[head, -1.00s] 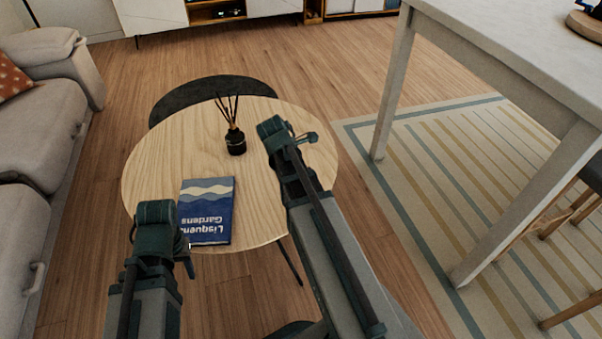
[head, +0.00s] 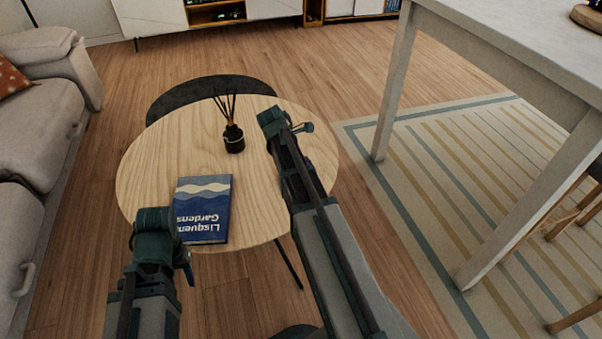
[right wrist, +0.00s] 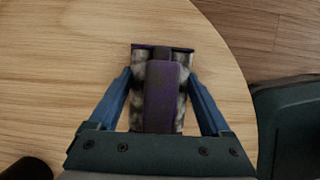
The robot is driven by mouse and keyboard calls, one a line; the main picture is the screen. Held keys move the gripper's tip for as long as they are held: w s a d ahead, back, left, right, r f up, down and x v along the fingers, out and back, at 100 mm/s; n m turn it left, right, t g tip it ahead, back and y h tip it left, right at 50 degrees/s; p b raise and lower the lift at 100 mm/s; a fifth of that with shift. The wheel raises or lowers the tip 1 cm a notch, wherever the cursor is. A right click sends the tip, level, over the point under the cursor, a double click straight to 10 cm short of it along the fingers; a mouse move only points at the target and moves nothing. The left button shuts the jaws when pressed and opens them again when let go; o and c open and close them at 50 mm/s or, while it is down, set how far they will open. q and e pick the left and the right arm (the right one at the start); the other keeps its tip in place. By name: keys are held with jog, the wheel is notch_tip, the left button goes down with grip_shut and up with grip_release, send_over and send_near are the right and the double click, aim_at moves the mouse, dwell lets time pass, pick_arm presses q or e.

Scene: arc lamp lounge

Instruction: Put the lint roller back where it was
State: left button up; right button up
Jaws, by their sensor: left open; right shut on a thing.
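My right gripper (head: 285,122) is over the right part of the round wooden table. In the right wrist view its two blue fingers (right wrist: 160,100) are shut on a purple and mottled grey thing, which I take to be the lint roller (right wrist: 163,85). A small end of it shows beside the gripper in the head view (head: 305,127). I cannot tell whether it touches the tabletop. My left gripper (head: 160,225) is open and empty, at the near left edge of the table, left of the book.
The round table (head: 160,150) bears a blue book (head: 202,210) at the front left and a dark reed diffuser (head: 233,138) near the middle. A dark round table (head: 205,88) stands behind. A grey sofa (head: 40,120) is left; a white table (head: 500,55) is right.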

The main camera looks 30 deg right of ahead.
jog(key=shift+f, duration=0.1)
jog(key=o, duration=1)
jog(key=shift+r, duration=0.2)
jog(key=p+v, duration=1)
jog(key=v, duration=0.1)
jog(key=shift+d, duration=0.1)
jog(key=shift+a+r+p, duration=0.3)
jog(key=shift+r+p, duration=0.2)
jog(key=shift+p, duration=0.15)
